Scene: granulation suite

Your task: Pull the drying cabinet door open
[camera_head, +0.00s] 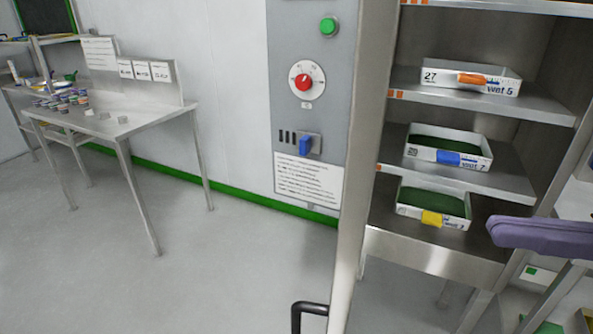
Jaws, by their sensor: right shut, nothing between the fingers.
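The drying cabinet (480,100) stands at the right with its shelves exposed. Its door (361,170) shows nearly edge-on as a tall pale strip, swung out toward me from the cabinet opening. The door's black handle (310,307) juts from its left face at the bottom edge of the view, partly cut off. My right gripper (497,232) appears as a purple shape at the right edge, in front of the cabinet's lower right corner. It is shut and empty, apart from the door and handle. My left gripper is not in view.
White trays with orange (472,77), blue (447,150) and yellow (433,206) tags sit on the shelves. A control panel (310,120) is left of the door. A steel bench (110,122) with small cups stands at far left. The floor between is clear.

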